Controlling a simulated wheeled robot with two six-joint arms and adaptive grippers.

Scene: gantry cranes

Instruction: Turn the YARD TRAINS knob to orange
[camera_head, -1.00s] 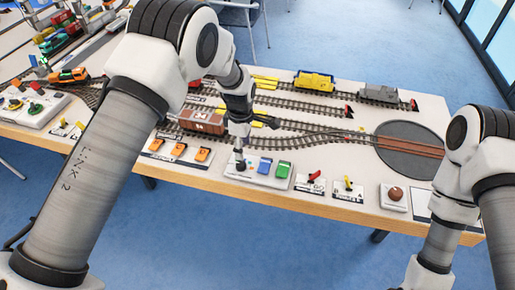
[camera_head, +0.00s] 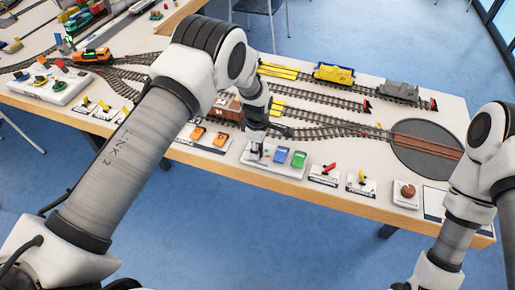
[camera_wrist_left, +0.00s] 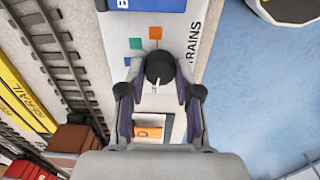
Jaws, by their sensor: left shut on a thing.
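The YARD TRAINS knob (camera_wrist_left: 160,68) is dark and round with a white pointer line on its lower part in the left wrist view. Orange (camera_wrist_left: 156,32), green (camera_wrist_left: 135,43) and blue (camera_wrist_left: 128,61) marks lie on the white panel above and left of it. The pointer line faces down the picture, away from the orange mark. My left gripper (camera_wrist_left: 160,92) is shut on the knob, a finger on each side. In the head view my left gripper (camera_head: 256,150) is at the left end of the panel (camera_head: 270,170) and largely hides the knob. My right gripper is out of view.
Small red (camera_head: 329,170) and yellow (camera_head: 361,177) levers stand further right. Tracks and a brown wagon (camera_head: 226,108) lie behind.

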